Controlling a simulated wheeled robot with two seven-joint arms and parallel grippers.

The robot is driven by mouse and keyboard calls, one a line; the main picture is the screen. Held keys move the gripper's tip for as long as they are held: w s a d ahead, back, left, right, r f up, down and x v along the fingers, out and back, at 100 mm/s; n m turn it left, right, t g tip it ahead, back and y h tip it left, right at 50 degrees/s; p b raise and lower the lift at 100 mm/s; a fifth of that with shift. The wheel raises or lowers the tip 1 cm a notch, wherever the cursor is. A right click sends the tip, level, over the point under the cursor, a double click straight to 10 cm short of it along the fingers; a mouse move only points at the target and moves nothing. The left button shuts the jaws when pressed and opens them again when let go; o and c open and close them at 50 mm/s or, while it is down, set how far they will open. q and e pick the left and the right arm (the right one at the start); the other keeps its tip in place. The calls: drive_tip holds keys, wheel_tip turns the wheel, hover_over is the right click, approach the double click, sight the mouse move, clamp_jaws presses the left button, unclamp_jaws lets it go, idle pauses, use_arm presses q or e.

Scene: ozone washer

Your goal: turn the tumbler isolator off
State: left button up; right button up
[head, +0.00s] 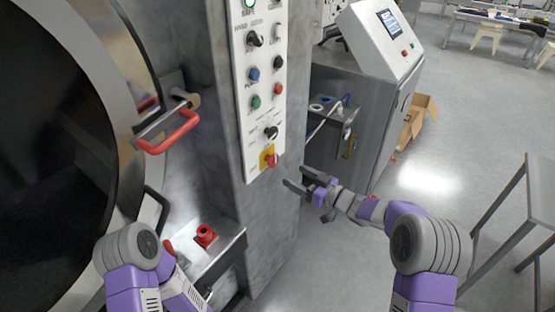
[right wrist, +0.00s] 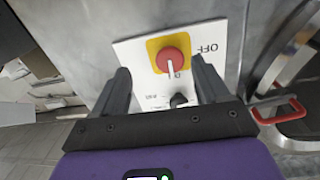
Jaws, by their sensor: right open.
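The tumbler isolator is a red rotary knob (head: 271,160) on a yellow plate at the bottom of the white control panel (head: 262,75). In the right wrist view the red knob (right wrist: 171,62) shows close up, with OFF lettering beside the yellow plate. My right gripper (head: 294,177) is open and empty, just right of and below the knob in the head view. In the right wrist view its two fingers (right wrist: 163,85) stand apart, with the knob seen between and beyond them. They appear not to touch it. My left gripper is not clearly visible; its arm is at the bottom left.
A black selector (head: 271,132) sits just above the isolator, with several buttons and switches higher up. A red door handle (head: 174,134) projects to the left. A grey cabinet (head: 350,115) stands behind my right gripper. The floor at right is open beside a grey table (head: 540,200).

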sight(275, 162)
drive_tip(key=shift+n+g+y, duration=0.4)
drive_tip(key=shift+n+y, duration=0.1)
drive_tip(key=shift+n, duration=0.1)
drive_tip(key=w+a, duration=0.1)
drive_tip(key=a, duration=0.1)
drive_tip(key=w+a+r, duration=0.1)
drive_tip(key=a, duration=0.1)
drive_tip(key=w+a+r, duration=0.1)
drive_tip(key=w+a, duration=0.1)
drive_tip(key=shift+w+a+r+b, duration=0.1)
drive_tip(key=shift+a+b, duration=0.25)
drive_tip(key=c, duration=1)
